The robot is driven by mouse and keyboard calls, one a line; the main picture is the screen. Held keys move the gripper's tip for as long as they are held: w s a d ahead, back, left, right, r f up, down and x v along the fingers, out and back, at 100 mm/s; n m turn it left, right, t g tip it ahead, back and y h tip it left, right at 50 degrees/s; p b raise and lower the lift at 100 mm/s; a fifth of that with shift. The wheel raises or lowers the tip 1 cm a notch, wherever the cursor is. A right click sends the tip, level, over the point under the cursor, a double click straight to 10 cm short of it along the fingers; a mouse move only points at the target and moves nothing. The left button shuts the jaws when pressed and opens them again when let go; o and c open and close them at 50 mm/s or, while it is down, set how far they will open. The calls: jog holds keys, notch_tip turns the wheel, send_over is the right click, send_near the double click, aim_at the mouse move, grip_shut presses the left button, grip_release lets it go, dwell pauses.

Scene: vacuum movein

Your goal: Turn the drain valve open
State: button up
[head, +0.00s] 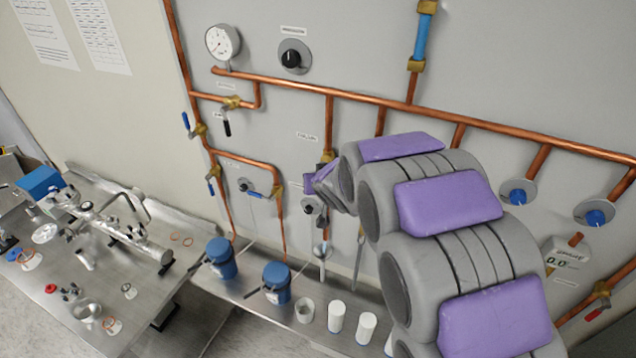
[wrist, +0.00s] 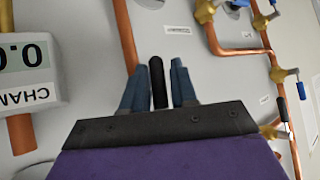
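My gripper (wrist: 160,78) reaches to the pipe panel. In the wrist view its two blue-grey fingers stand close on either side of a black lever handle (wrist: 159,82), with almost no gap. In the head view my purple and grey arm hides the fingers and this handle. A brass valve body (head: 328,156) shows on a vertical copper pipe just above the gripper, with a small label beside it. I cannot read which valve is the drain valve.
Other lever valves sit left on the copper pipes (head: 200,130). A gauge (head: 222,42) and a black knob (head: 292,57) are above. Blue knobs (head: 518,192) are at right. Below, a metal shelf holds blue canisters (head: 221,257) and white cups (head: 336,316). A digital display (wrist: 28,55) is near the gripper.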

jog(key=shift+o, duration=0.8)
jog(key=shift+s+a, duration=0.1)
jog(key=shift+a, duration=0.1)
jog(key=shift+d+f, duration=0.1)
jog(key=shift+d, duration=0.1)
